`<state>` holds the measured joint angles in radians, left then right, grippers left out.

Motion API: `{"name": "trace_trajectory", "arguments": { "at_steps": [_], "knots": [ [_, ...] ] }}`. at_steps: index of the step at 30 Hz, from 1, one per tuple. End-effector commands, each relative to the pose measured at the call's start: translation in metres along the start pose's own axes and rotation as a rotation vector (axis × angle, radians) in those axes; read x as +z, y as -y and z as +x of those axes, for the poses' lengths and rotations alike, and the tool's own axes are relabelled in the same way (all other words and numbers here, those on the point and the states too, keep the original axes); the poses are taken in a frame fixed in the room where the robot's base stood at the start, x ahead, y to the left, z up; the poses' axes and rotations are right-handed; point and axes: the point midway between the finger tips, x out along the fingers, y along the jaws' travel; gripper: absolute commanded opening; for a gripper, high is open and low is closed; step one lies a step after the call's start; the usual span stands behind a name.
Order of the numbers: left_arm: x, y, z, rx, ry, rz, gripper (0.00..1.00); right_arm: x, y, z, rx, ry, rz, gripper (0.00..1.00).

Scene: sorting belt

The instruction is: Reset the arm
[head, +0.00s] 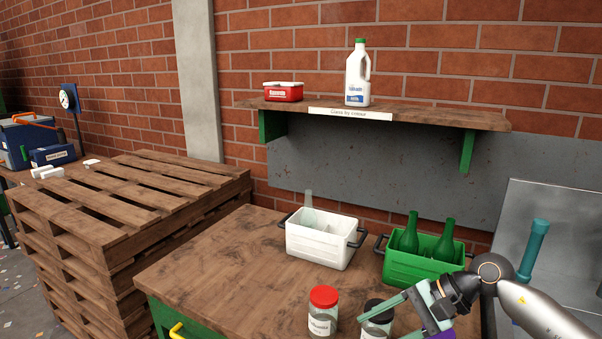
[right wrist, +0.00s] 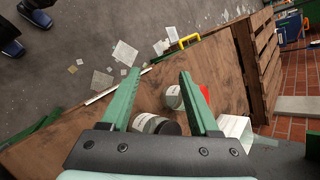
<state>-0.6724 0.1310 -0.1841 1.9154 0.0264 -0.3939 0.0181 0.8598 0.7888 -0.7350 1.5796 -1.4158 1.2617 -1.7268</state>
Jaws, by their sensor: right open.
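My right gripper (head: 384,327) comes in from the lower right of the head view, above the front of the wooden table (head: 215,270). Its green fingers are open with nothing between the tips (right wrist: 159,74) in the right wrist view. A dark-lidded jar (head: 376,329) stands partly hidden behind the fingers. It also shows close to the gripper in the right wrist view (right wrist: 150,123). A red-lidded jar (head: 322,325) stands to its left, also visible in the right wrist view (right wrist: 174,98). My left gripper is not in view.
A white crate (head: 318,250) with a clear bottle (head: 308,205) and a green crate (head: 420,271) with two green bottles (head: 409,236) stand at the table's back. A shelf (head: 430,113) above holds a red tub (head: 283,92) and a white jug (head: 358,78). Stacked pallets (head: 130,215) stand left.

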Motion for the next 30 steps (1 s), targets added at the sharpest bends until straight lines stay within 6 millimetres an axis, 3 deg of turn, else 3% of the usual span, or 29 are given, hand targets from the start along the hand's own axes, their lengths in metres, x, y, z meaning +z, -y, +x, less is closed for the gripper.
{"name": "trace_trajectory", "arguments": {
  "at_steps": [1, 3, 6, 9, 14, 17, 20, 21, 25, 27, 30],
  "knots": [
    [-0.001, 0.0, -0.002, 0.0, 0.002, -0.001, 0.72, 0.023, 0.0, 0.024, -0.063, 0.121, 0.136, 0.62],
    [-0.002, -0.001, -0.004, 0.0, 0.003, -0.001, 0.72, 0.05, 0.004, 0.043, -0.15, 0.278, 0.349, 0.62],
    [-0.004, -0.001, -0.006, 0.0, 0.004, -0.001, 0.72, 0.077, 0.012, 0.059, -0.254, 0.501, 0.685, 0.62],
    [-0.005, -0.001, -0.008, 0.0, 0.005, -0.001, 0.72, 0.089, 0.018, 0.064, -0.335, 0.722, 1.056, 0.62],
    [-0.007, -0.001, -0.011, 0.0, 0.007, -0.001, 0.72, 0.072, 0.01, 0.065, -0.431, 1.064, 1.7, 0.62],
    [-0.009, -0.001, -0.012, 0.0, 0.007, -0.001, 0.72, 0.046, -0.013, 0.069, -0.48, 1.273, 2.12, 0.62],
    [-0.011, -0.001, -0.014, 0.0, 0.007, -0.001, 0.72, 0.016, -0.055, 0.077, -0.534, 1.483, 2.545, 0.62],
    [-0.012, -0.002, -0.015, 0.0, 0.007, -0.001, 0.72, 0.005, -0.076, 0.082, 0.543, -1.526, -2.643, 0.62],
    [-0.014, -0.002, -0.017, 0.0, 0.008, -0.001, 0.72, -0.018, -0.163, 0.101, 0.439, -1.219, -2.13, 0.62],
    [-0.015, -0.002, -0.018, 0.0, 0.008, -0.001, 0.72, -0.02, -0.209, 0.111, 0.407, -1.088, -1.888, 0.62],
    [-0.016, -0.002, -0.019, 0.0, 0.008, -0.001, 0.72, -0.014, -0.262, 0.122, 0.378, -0.954, -1.619, 0.62]
  ]
}}
